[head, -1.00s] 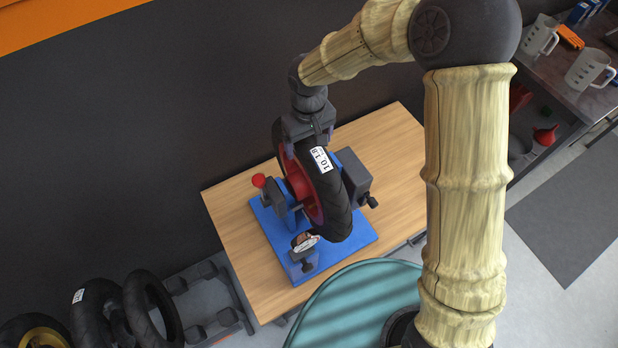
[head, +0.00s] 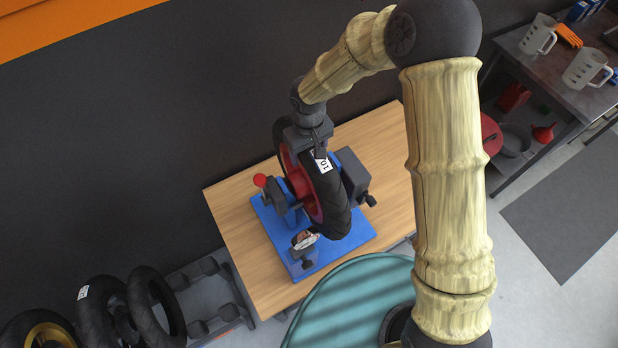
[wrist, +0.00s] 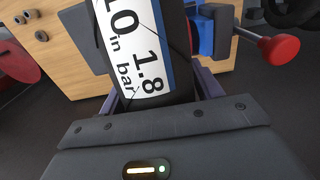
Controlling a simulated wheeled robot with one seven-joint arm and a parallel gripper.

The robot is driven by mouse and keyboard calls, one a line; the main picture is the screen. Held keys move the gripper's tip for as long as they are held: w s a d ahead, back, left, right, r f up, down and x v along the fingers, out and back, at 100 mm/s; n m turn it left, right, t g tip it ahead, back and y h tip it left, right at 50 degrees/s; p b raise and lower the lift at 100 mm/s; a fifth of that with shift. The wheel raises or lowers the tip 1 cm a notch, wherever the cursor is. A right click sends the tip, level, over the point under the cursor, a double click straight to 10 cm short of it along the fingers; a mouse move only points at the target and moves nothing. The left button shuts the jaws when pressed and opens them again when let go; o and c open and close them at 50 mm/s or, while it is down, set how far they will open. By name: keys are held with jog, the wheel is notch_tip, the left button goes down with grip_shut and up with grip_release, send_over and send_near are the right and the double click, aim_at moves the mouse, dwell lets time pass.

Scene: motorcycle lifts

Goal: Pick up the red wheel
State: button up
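The red wheel (head: 329,196) has a black tyre, a red hub and a white "10 in / 1.8 bar" label. It stands upright in a blue stand (head: 345,241) on a wooden table. My gripper (head: 308,143) is at the top of the tyre, pointing down. In the wrist view the tyre (wrist: 187,45) runs up between my two spread fingers (wrist: 160,93), one on each side and close to it. Contact cannot be made out. The fingertips are largely hidden by the tyre and the gripper body.
The stand has a red-knobbed lever (head: 260,181) left of the wheel and a grey block (head: 353,174) right of it. Black tyres (head: 155,305) stand on a rack at lower left. A bench with white jugs (head: 586,69) is at upper right. A teal round surface (head: 350,300) is in front.

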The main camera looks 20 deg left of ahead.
grip_shut()
jog(key=shift+w+a+r, duration=0.1)
jog(key=shift+r, duration=0.05)
jog(key=shift+w+a+r, duration=0.1)
jog(key=shift+r, duration=0.35)
notch_tip(320, 180, up, 27)
jog(key=b, duration=0.6)
jog(key=shift+r, duration=0.15)
notch_tip(320, 180, up, 13)
jog(key=p, duration=1.3)
dwell(1.3)
dwell(0.5)
